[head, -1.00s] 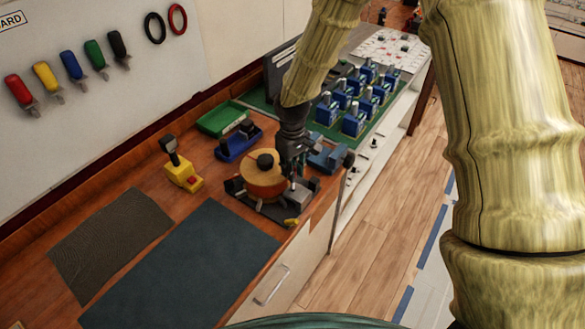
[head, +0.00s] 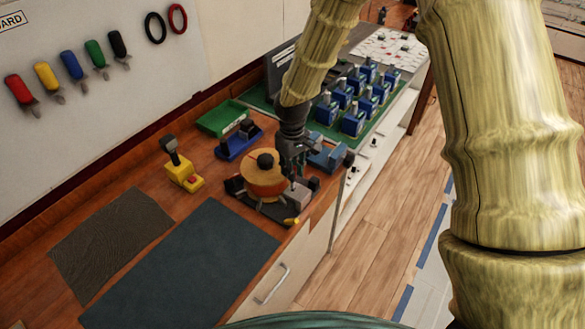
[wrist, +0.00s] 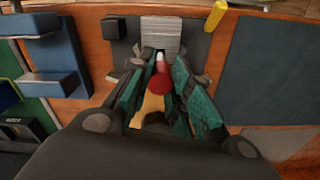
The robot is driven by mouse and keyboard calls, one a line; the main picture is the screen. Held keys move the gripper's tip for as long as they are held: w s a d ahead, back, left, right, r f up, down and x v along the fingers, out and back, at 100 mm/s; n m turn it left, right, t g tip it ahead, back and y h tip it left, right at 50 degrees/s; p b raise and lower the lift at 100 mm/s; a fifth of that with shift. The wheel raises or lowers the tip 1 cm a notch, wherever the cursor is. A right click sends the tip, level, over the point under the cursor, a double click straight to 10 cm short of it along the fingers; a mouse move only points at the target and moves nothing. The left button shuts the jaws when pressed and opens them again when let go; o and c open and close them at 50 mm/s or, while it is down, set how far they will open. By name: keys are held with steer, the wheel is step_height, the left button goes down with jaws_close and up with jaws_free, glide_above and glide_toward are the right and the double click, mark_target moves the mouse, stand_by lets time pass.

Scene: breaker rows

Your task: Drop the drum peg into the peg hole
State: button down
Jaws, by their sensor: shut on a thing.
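My gripper (head: 293,172) is above the dark base plate (head: 240,194), close beside the round orange drum (head: 262,186) with its black knob. In the wrist view, my gripper's fingers (wrist: 163,92) are shut on the drum peg (wrist: 159,78), a red cylinder with a pale tip. The tip points toward a grey ribbed block (wrist: 160,36), which also shows below the gripper in the head view (head: 303,197). Part of the drum (wrist: 150,107) shows between the fingers. I cannot make out the peg hole or whether the peg touches anything.
A yellow handled tool (head: 183,177), a blue holder (head: 238,142) and a green tray (head: 222,117) stand on the wooden bench. Blue breakers (head: 354,118) stand in rows behind. A dark mat (head: 185,270) lies clear in front. A small yellow piece (head: 291,221) is at the plate's edge.

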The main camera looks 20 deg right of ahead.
steer(key=shift+f+b, duration=0.35)
steer(key=shift+f, duration=0.65)
stand_by(0.8)
steer(key=c, duration=1.2)
jaws_free()
steer(key=shift+c, duration=0.2)
step_height(320, 180, up, 12)
steer(key=shift+f, duration=0.1)
